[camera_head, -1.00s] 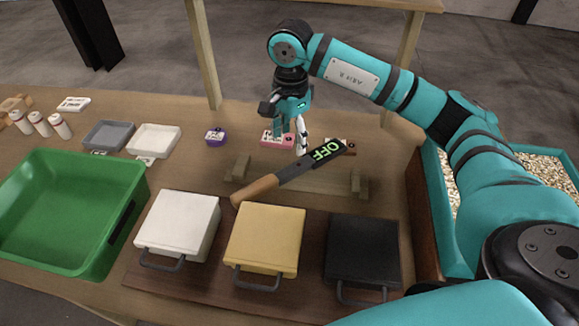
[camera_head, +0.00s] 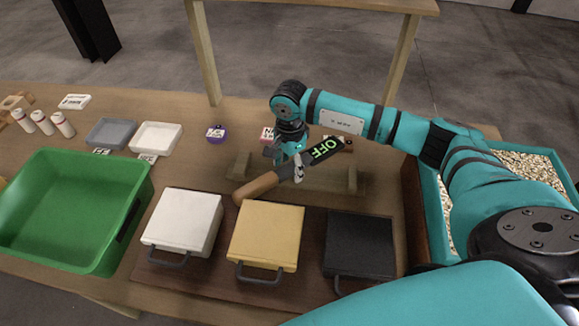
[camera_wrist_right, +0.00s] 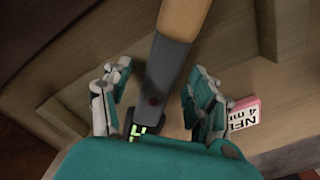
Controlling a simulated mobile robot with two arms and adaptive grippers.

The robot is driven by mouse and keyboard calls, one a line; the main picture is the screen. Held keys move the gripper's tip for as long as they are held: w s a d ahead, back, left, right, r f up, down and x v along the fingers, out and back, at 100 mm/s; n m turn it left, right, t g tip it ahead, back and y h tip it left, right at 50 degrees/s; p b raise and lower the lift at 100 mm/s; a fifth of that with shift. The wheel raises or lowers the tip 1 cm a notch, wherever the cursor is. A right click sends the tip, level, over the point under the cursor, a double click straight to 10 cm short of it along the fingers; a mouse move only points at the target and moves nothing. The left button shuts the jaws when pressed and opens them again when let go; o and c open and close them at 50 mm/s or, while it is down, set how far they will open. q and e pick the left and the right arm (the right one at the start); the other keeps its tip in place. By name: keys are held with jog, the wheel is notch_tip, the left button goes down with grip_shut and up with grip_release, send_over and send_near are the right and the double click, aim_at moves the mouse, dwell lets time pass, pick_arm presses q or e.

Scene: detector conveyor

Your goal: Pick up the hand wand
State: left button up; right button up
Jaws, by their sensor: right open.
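The hand wand has a wooden handle (camera_head: 258,186) and a dark head with a green "OFF" display (camera_head: 324,150). It lies tilted across a wooden rack (camera_head: 328,178) behind the yellow and black cases. My right gripper (camera_head: 290,172) is at the wand's middle, above or around it. In the right wrist view the open fingers of my right gripper (camera_wrist_right: 152,100) stand on both sides of the wand's dark neck (camera_wrist_right: 164,75), with visible gaps on each side. My palm hides part of the wand's display end there. My left gripper is not in view.
White (camera_head: 183,218), yellow (camera_head: 266,232) and black (camera_head: 360,244) cases stand in front of the wand. A green bin (camera_head: 125,225) is at left. A teal tray (camera_head: 432,200) holds pellets at right.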

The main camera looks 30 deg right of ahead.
grip_shut()
jog(key=shift+r, duration=0.1)
dwell(0.3)
